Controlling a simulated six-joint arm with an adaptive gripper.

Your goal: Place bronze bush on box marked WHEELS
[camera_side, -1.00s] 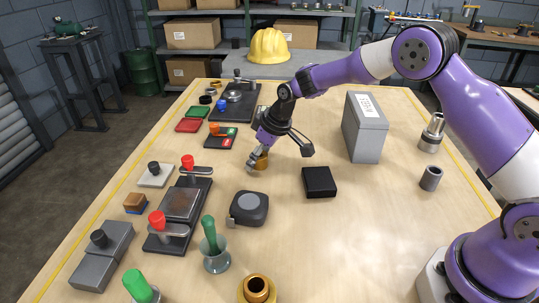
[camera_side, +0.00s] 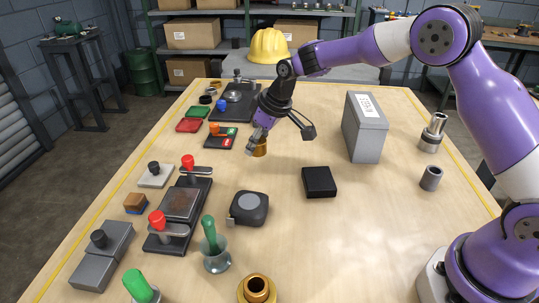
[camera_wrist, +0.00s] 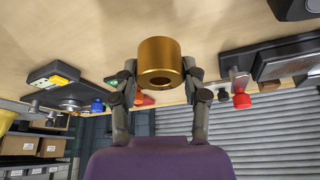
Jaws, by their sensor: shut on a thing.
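The bronze bush (camera_side: 260,148) is a short golden cylinder with a bore, near the middle of the bench's far half. My gripper (camera_side: 256,143) is shut on it, and it looks a little clear of the bench top. In the wrist view the bush (camera_wrist: 159,58) sits between the two fingers of my gripper (camera_wrist: 160,80), its bore end facing the camera. A tall grey box (camera_side: 366,130) with a white label stands upright to the right of my gripper. The label's writing is too small to read, so I cannot tell if it says WHEELS.
A black block (camera_side: 319,182) lies between my gripper and the bench front, left of the grey box. A tape measure (camera_side: 249,208) and a clamp fixture (camera_side: 180,205) are nearer left. A flanged bronze part (camera_side: 257,290) stands at the front edge. Bare bench lies right of my gripper.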

